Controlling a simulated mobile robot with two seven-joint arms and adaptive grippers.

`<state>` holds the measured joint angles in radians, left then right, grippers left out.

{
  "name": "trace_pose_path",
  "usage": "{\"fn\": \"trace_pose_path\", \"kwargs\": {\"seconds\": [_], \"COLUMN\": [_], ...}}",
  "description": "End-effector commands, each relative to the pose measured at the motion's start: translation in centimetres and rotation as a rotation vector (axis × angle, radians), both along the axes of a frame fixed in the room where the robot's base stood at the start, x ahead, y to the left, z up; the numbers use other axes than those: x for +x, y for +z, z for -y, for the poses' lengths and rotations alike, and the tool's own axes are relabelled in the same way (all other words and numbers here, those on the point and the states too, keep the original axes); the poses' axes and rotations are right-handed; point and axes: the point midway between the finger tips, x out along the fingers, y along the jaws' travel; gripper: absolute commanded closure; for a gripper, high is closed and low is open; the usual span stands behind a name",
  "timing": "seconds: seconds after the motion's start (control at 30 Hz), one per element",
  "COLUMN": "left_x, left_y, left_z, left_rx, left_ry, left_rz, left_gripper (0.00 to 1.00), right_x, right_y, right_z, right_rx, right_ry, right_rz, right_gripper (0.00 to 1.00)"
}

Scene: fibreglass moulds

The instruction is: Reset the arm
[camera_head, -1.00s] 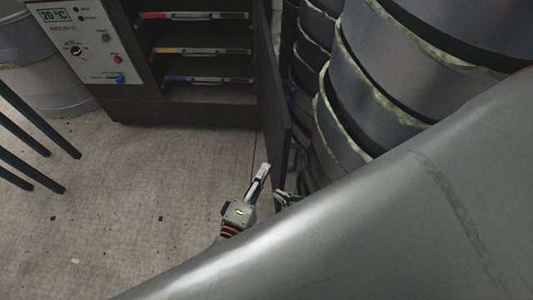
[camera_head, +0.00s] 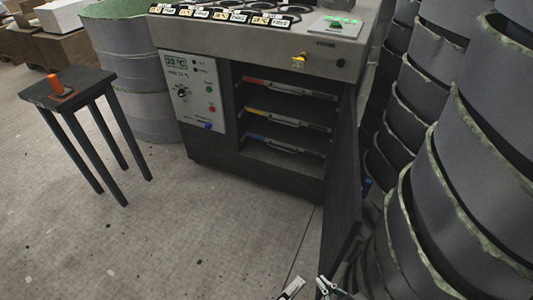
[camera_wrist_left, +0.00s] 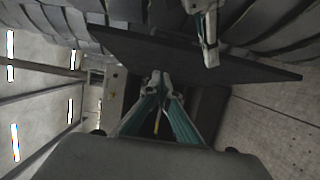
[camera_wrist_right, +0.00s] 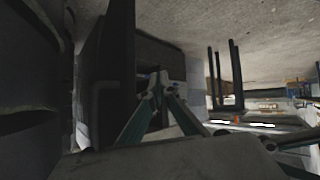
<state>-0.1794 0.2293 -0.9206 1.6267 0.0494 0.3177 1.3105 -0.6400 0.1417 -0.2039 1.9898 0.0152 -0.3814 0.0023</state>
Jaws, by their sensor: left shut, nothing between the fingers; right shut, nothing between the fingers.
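My left gripper (camera_wrist_left: 160,80) shows in the left wrist view with its fingertips together and nothing between them. My right gripper (camera_wrist_right: 157,84) shows in the right wrist view, also shut and empty. It also shows at the top of the left wrist view. In the head view only gripper tips show at the bottom edge, near the lower end of the open cabinet door (camera_head: 343,190). The arms behind them are out of that view. In the left wrist view the dark door panel (camera_wrist_left: 235,62) lies beyond my left fingertips; I cannot tell the gap.
The oven cabinet (camera_head: 255,165) stands open with several shelves inside. Stacked grey moulds (camera_head: 450,190) crowd the right side. A dark stool (camera_head: 75,90) with an orange-handled item on it stands at the left, by a grey drum (camera_head: 135,70). The floor (camera_head: 190,240) in front is clear.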

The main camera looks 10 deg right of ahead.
Motion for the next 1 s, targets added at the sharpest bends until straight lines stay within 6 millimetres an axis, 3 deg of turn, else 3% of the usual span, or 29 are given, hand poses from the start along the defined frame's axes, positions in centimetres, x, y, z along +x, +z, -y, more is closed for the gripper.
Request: {"fn": "trace_pose_path", "kwargs": {"seconds": [0.17,0.27,0.37,0.5,0.7,0.83,1.0], "left_x": [0.6,1.9,3.6,4.7,3.5,2.5,2.0], "left_y": [-0.1,-0.6,-1.6,-3.9,-6.7,-7.5,-7.8], "left_z": [-0.8,-3.1,-7.2,-15.0,-25.8,-29.6,-31.2], "left_rx": [0.057,0.204,0.448,0.864,1.369,1.538,1.606], "left_ry": [0.026,0.081,0.142,0.171,0.074,0.004,-0.031], "left_rz": [0.035,0.120,0.231,0.365,0.465,0.487,0.497], "left_gripper": [1.00,1.00,1.00,1.00,1.00,1.00,1.00], "right_x": [0.4,0.6,0.8,0.7,0.0,-0.2,-0.4], "right_y": [0.6,1.1,1.7,1.9,1.9,1.7,1.5], "right_z": [0.0,-0.1,-0.1,-0.4,-0.6,-0.6,-0.6], "right_rx": [0.002,0.003,0.009,0.015,0.023,0.024,0.024], "right_ry": [-0.001,-0.001,-0.002,-0.002,-0.002,-0.003,-0.003], "right_rz": [0.011,0.017,0.021,0.018,0.004,-0.001,-0.007], "right_gripper": [1.00,1.00,1.00,1.00,1.00,1.00,1.00]}}
